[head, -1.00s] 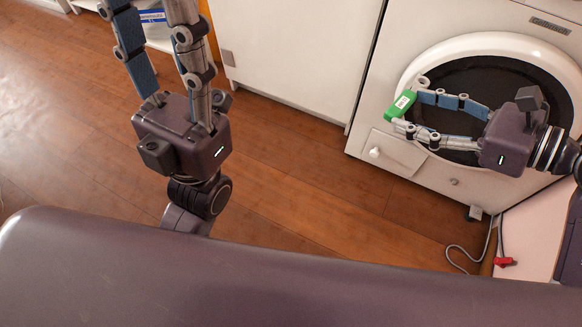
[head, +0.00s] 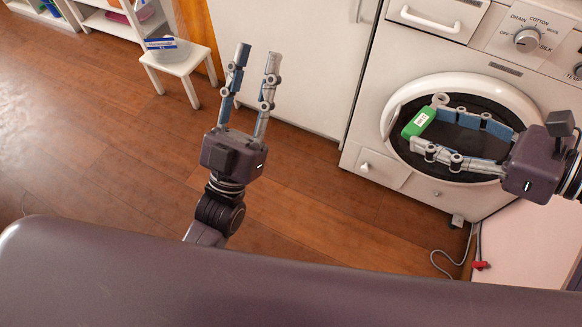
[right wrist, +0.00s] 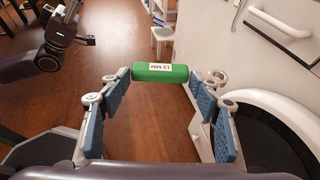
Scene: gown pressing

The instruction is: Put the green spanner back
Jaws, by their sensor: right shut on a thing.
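The green spanner shows as a green block with a white label (head: 421,121), which reads 13 MM in the right wrist view (right wrist: 152,73). My right gripper (head: 429,123) is shut on it, with the block spanning between its two fingertips. It is held up in front of the washing machine's round dark door in the head view. Any metal part of the spanner is not visible. My left gripper (head: 257,57) is open and empty, its fingers pointing away over the wooden floor.
The washing machine (head: 400,60) stands at right, beside a white cabinet (head: 285,60). A white stool (head: 186,63) bears a clear container with a blue label (head: 160,44). White shelves (head: 108,24) stand at the back left. A grey cable with a red end (head: 481,266) lies at lower right. The middle floor is clear.

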